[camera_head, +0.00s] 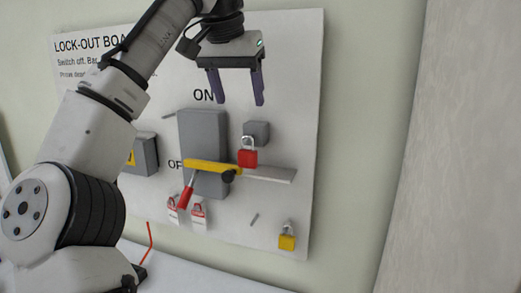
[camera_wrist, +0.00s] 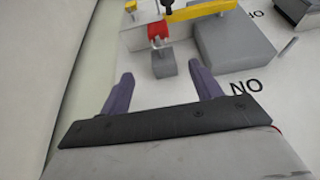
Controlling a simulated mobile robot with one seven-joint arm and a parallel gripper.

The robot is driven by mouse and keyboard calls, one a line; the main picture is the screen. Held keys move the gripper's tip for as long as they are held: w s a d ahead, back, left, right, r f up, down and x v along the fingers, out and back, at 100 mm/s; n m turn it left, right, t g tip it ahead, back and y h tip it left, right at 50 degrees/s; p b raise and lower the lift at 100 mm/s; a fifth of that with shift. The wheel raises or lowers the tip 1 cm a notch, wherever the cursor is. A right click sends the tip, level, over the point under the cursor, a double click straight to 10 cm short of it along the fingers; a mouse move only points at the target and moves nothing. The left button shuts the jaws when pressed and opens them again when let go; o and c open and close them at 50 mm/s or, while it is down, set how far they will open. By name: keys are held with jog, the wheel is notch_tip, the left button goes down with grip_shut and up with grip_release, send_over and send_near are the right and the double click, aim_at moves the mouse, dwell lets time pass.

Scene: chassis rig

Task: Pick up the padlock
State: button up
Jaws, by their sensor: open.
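A red padlock (camera_head: 247,158) with a silver shackle stands upright on a narrow grey shelf (camera_head: 272,174), right of the yellow switch handle (camera_head: 206,167).
The white lock-out board (camera_head: 297,60) carries a grey switch box (camera_head: 203,124), a small grey block (camera_head: 257,129) and a grey box (camera_head: 144,155) at left. A red-tipped lever (camera_head: 185,196) and red-and-white tags (camera_head: 198,211) sit below. The wall at right is clear.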

aim_at(247, 139)
jog(key=x, duration=0.5)
jog(key=b+x, duration=0.1)
jog(key=x, duration=0.2)
jog(key=shift+s+f, duration=0.2)
jog(key=shift+s, duration=0.05)
jog(key=shift+s+a+p+x, duration=0.1)
jog(key=shift+p+x, duration=0.25)
jog(key=shift+x, duration=1)
jog(key=shift+s+a+p+x, duration=0.15)
jog(key=shift+p+x, duration=0.2)
jog(key=shift+x, duration=1)
jog(key=c, duration=1.2)
jog(key=shift+r+b, duration=0.35)
jog(key=shift+r, duration=0.25)
jog(key=s+a+b, duration=0.3)
jog(key=s, duration=0.5)
jog(key=s+a+b, duration=0.3)
jog(key=s, duration=0.5)
jog(key=shift+s+a, duration=0.35)
jog(key=shift+a, duration=0.05)
